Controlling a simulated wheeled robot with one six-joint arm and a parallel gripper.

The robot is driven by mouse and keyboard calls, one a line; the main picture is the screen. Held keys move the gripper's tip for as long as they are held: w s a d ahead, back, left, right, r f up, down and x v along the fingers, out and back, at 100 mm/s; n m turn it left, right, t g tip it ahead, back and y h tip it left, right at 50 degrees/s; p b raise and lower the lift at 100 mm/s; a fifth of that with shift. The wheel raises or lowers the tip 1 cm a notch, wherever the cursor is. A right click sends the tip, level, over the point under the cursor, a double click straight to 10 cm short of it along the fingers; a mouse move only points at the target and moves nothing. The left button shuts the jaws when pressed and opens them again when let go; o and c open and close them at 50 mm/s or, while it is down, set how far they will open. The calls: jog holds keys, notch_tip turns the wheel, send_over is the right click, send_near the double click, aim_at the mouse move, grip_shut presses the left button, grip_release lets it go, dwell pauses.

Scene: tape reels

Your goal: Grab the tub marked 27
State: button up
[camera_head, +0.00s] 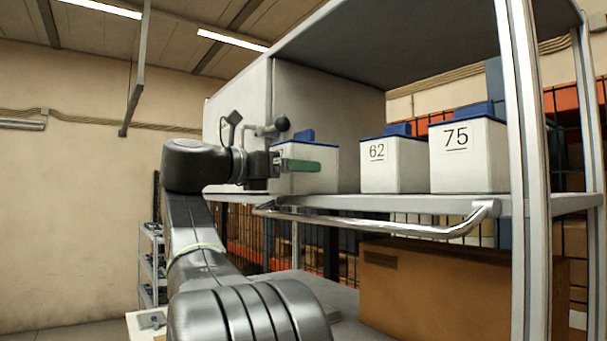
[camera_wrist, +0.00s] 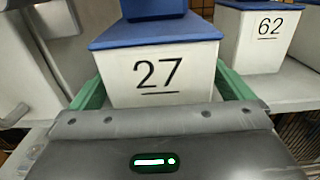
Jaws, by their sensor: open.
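The tub marked 27 (camera_wrist: 158,75) is white with a blue lid and a blue block-shaped handle on top. In the wrist view it stands upright, straight ahead between the two green fingers of my gripper (camera_wrist: 160,92). The fingers are open, one along each side of the tub; I cannot tell whether they touch it.
A tub marked 62 (camera_head: 393,168) and a tub marked 75 (camera_head: 467,155) stand to the right on the same shelf (camera_head: 420,203). A metal rail (camera_head: 390,228) runs below the shelf front. A grey upright (camera_head: 527,160) stands at right. A cardboard box (camera_head: 430,292) sits lower down.

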jog(key=shift+x, duration=1.4)
jog(key=shift+c, duration=0.4)
jog(key=c, duration=1)
jog(key=shift+o, duration=0.2)
jog(key=shift+r, duration=0.1)
jog(key=shift+d+r, duration=0.1)
jog(key=shift+r+p, duration=0.55)
jog(key=shift+p, duration=0.5)
jog(key=shift+r+p, duration=0.15)
jog(key=shift+p, duration=0.15)
